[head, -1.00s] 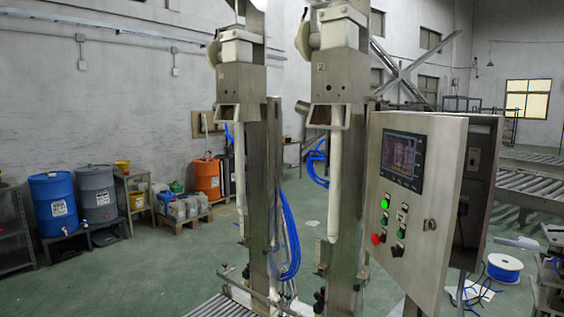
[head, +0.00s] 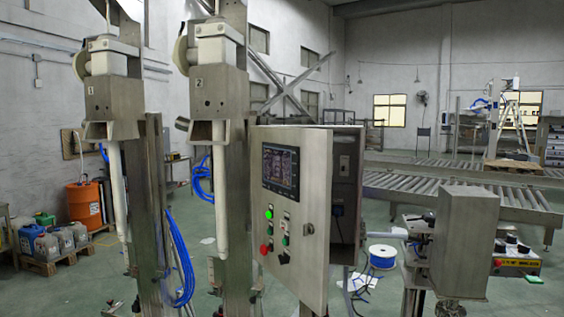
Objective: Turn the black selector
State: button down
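The black selector (head: 284,257) is a small dark knob low on the front face of the grey control panel (head: 313,180). It sits at the lower right of the button group, and its exact angle is too small to tell. A lit green button (head: 269,212) and a red button (head: 264,249) are to its left. Smaller buttons are above it, and a dark screen (head: 281,170) is at the top of the panel. My gripper is not in view.
Two steel filling columns with white lances (head: 221,190) stand left of the panel. A steel box on a stand (head: 467,240) is at the right. A blue cable reel (head: 382,256) is on the floor between them. Roller conveyors (head: 450,190) run behind.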

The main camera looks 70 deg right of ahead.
aim_at(283, 260)
jog(key=z, duration=2.15)
